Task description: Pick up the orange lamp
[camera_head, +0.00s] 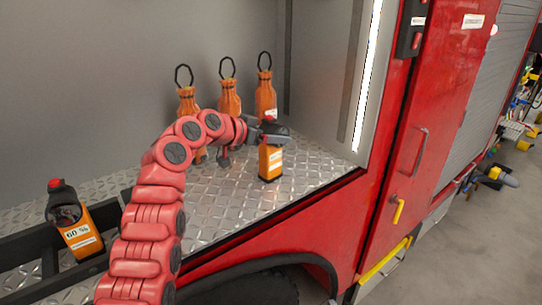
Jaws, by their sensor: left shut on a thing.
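Three orange lamps with black loops on top stand in a row at the back of the metal shelf: a left one (187,101), a middle one (229,98) and a right one (265,97). My left arm partly covers the lower part of the left lamp. My left gripper (272,133) is in front of the right lamp, shut around the dark upper part of an orange and black bottle (271,163). The bottle is upright; I cannot tell whether its base touches the shelf. My right gripper is not in view.
Another black and orange bottle (80,240) marked 60 % stands tilted in a dark frame at the left. The diamond-plate shelf (310,168) is bare to the right. A grey side wall with a light strip (368,75) and a red door (425,120) bound it.

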